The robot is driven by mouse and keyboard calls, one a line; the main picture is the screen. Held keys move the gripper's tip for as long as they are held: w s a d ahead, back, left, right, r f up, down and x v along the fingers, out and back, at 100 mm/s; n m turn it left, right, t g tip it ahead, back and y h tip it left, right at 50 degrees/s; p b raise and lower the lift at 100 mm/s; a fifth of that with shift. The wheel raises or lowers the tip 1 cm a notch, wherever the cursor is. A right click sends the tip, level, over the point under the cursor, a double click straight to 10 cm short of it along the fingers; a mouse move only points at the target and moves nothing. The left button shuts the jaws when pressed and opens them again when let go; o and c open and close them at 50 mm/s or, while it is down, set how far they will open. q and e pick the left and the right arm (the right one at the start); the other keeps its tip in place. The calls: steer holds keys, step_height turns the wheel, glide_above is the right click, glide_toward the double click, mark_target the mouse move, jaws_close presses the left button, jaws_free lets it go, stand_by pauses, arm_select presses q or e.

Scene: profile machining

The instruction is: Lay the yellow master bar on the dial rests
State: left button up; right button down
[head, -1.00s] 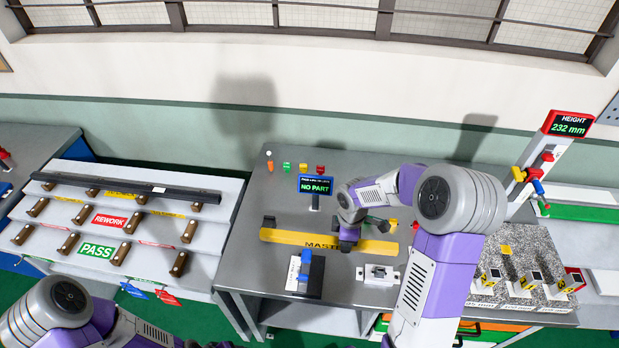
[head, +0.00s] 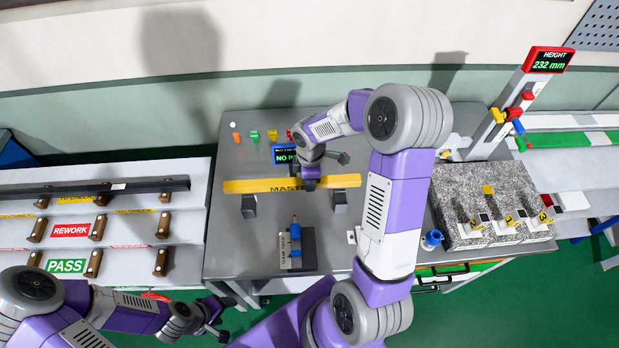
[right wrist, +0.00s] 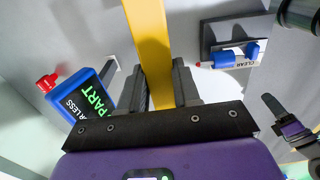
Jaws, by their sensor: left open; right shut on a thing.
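The yellow master bar (head: 255,186) is level, left to right, over the grey table in the head view. My right gripper (head: 311,181) is shut on it right of its middle; the right wrist view shows the bar (right wrist: 149,40) between the fingers (right wrist: 163,88). Two grey rests, a left one (head: 249,207) and a right one (head: 340,203), show just below the bar in the picture. I cannot tell whether the bar touches them. My left gripper (head: 217,325) is open and empty at the lower left, in front of the table.
A blue display (head: 284,154) reading "NO P…" stands behind the bar, partly covered by my right arm. A granite block (head: 487,190) is at right, a sorting rack (head: 120,222) at left.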

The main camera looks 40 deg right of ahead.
steer(key=shift+w+f+b, duration=0.1)
steer(key=shift+f+b, duration=3.25)
steer(key=shift+f, duration=0.8)
steer(key=shift+f, duration=0.25)
steer(key=c, duration=0.7)
jaws_free()
steer(key=shift+c, duration=0.2)
step_height(320, 180, up, 8)
steer(key=shift+f, duration=0.2)
